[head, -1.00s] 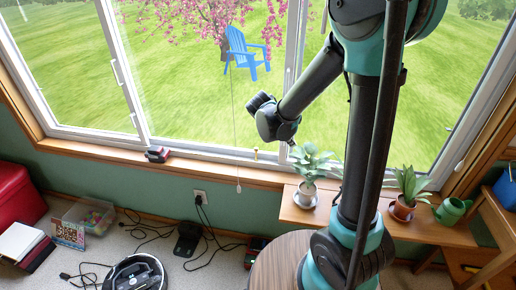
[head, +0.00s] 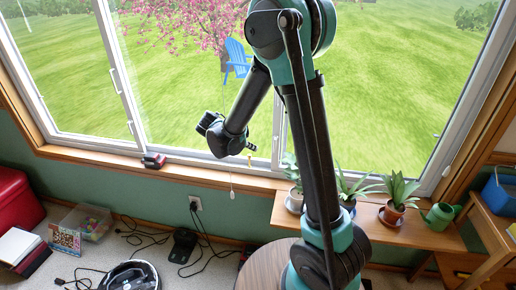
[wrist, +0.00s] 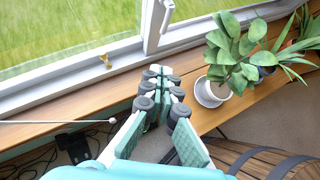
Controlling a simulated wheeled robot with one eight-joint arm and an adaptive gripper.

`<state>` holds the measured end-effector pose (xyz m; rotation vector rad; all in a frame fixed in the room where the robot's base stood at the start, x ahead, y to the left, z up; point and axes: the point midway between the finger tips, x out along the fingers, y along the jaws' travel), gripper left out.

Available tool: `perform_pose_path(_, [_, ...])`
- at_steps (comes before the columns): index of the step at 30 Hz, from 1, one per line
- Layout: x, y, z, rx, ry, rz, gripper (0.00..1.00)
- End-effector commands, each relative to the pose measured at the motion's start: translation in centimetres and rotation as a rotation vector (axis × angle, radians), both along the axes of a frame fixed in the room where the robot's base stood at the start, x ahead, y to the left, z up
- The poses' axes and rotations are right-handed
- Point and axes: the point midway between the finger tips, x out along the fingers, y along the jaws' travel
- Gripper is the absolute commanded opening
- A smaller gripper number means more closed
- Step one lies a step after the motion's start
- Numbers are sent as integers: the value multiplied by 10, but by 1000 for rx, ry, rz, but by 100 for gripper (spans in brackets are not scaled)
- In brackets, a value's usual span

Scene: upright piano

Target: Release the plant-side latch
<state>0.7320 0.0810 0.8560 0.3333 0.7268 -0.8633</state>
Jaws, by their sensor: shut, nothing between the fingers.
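A white lever-like fitting (wrist: 165,14) stands on the window's upright post in the wrist view, up and left of the potted plants; I take it for the plant-side latch. Small white fittings also show on the right window frame (head: 446,171) and left window frame (head: 130,128) in the head view. My gripper (wrist: 161,74) is shut and empty. In the wrist view its fingertips lie below the post, over the wooden sill, apart from the fitting.
Potted plants stand right of my gripper on a wooden shelf, the nearest in a white pot (wrist: 211,92). A brass piece (wrist: 105,61) is at the window's lower frame. A pull cord with a white end (head: 232,194) hangs left. A green watering can (head: 440,216) stands right.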

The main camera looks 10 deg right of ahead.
Motion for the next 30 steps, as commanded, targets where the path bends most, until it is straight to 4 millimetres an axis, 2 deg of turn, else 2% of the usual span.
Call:
perform_pose_path(14, [39,-53,-63,0,0,-4,0])
perform_pose_path(21, [58,-76,-60,1,0,-2,0])
perform_pose_path(30, [62,-81,-60,1,1,0,0])
